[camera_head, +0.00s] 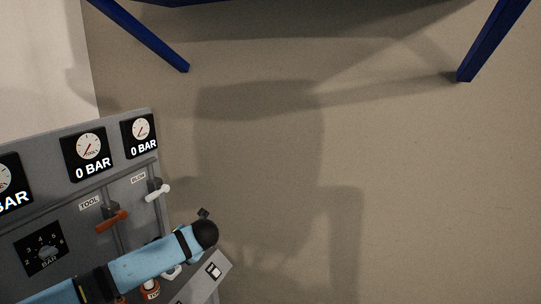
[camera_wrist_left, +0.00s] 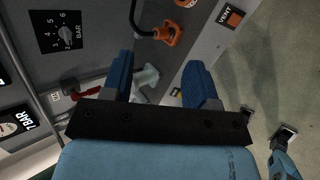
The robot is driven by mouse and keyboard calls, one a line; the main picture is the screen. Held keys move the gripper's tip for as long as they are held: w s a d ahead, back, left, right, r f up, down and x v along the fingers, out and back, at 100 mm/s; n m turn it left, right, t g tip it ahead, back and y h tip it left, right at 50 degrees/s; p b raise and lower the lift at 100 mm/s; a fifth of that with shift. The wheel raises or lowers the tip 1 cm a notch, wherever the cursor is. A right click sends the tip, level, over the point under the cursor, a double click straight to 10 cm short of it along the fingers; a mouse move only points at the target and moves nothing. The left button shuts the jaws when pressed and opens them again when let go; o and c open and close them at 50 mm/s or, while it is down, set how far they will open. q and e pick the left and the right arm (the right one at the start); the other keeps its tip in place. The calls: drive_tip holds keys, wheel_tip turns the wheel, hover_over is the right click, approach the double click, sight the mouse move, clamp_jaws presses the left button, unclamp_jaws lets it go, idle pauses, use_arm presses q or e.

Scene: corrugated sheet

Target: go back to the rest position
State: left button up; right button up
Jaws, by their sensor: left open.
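My left arm (camera_head: 150,262), light blue with a dark round joint at its end, crosses the lower left of the head view in front of a grey control panel (camera_head: 60,150). My left gripper (camera_wrist_left: 160,72) shows in the left wrist view with its two blue fingers apart and nothing held between them. Behind the fingers is a pale lever (camera_wrist_left: 146,76) on the panel; I cannot tell whether they touch. The gripper's fingers are not clear in the head view.
The panel carries gauges (camera_head: 88,146) marked 0 BAR, an orange TOOL lever (camera_head: 112,222), a white BLOW lever (camera_head: 158,192) and a BAR dial (camera_head: 45,254). An orange fitting (camera_wrist_left: 168,34) is near the fingers. Blue legs (camera_head: 487,42) stand at the back. The floor (camera_head: 430,200) is clear.

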use_arm(q)
drive_tip(key=s+d+f+n+t+h, duration=0.1)
drive_tip(key=s+d+f+n+h, duration=0.4)
drive_tip(key=s+d+f+n, duration=0.4)
drive_tip(key=s+d+f+n+h, duration=0.6)
drive_tip(key=s+f, duration=0.5)
drive_tip(key=f, duration=0.2)
drive_tip(key=s+a+f+n+t, duration=0.1)
drive_tip(key=s+a+n, duration=0.3)
drive_tip(key=s+n, duration=0.6)
drive_tip(key=s+a+n+t, duration=0.4)
drive_tip(key=s+a+n, duration=0.1)
drive_tip(key=s+n, duration=0.6)
drive_tip(key=shift+s+f, duration=0.35)
drive_tip(key=shift+s, duration=0.05)
use_arm(e)
drive_tip(key=shift+w+a, duration=0.15)
drive_tip(key=shift+a, duration=0.05)
